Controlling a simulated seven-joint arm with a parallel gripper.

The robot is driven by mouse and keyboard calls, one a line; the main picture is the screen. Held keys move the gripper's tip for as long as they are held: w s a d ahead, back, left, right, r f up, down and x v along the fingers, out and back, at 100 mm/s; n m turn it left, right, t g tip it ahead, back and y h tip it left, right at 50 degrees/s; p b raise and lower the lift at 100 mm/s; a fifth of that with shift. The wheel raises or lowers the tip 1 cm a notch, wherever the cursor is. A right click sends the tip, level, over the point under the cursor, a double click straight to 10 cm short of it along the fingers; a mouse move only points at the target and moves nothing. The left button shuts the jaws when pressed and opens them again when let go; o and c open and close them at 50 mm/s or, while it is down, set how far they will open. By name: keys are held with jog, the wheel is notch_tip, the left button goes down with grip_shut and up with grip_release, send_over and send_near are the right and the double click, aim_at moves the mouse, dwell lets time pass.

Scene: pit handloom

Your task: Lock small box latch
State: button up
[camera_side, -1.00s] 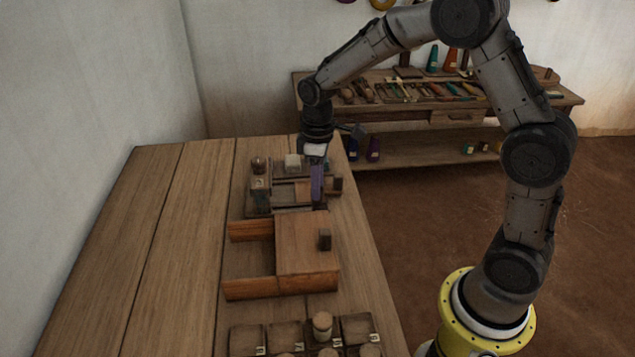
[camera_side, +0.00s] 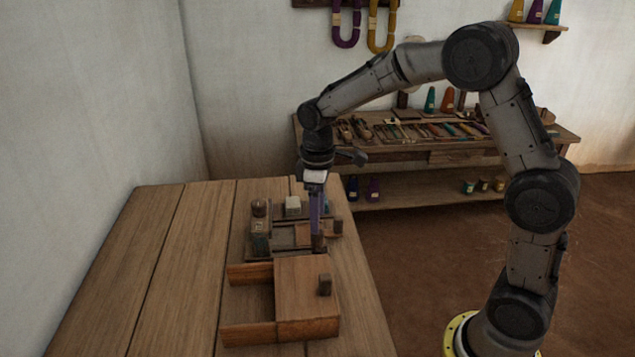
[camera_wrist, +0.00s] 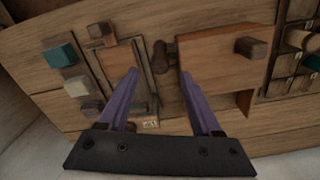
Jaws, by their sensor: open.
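The small latch mechanism is a wooden frame with an orange-brown panel (camera_wrist: 118,60) on a board behind the larger wooden box; it also shows in the side view (camera_side: 290,235). A dark brown knob (camera_wrist: 160,58) stands at the frame's edge, towards the larger box. My gripper (camera_wrist: 158,73) is open, its two purple fingers apart with the knob between or just beyond their tips. In the side view my gripper (camera_side: 317,232) points straight down over the knob. Contact cannot be told.
The larger wooden box (camera_side: 305,290) has a lid with a dark handle (camera_side: 325,284) and an open left half. Beside the frame are a pale block (camera_side: 293,206), a round knob (camera_side: 259,207) and a teal block (camera_wrist: 60,55). The left of the table (camera_side: 150,270) is clear.

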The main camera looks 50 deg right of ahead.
notch_tip(320, 180, up, 10)
dwell(0.3)
jog(key=s+a+r+m+t, duration=0.1)
jog(key=s+r+t, duration=0.1)
jog(key=s+r, duration=0.35)
jog(key=s+r+t, duration=0.2)
jog(key=s+r, duration=0.1)
jog(key=s, duration=0.6)
jog(key=s+f+m+t, duration=0.1)
jog(key=s+f+m, duration=0.3)
jog(key=s+f, duration=0.4)
jog(key=shift+s+a+m+t, duration=0.3)
jog(key=shift+s+a, duration=0.05)
jog(key=shift+s, duration=0.5)
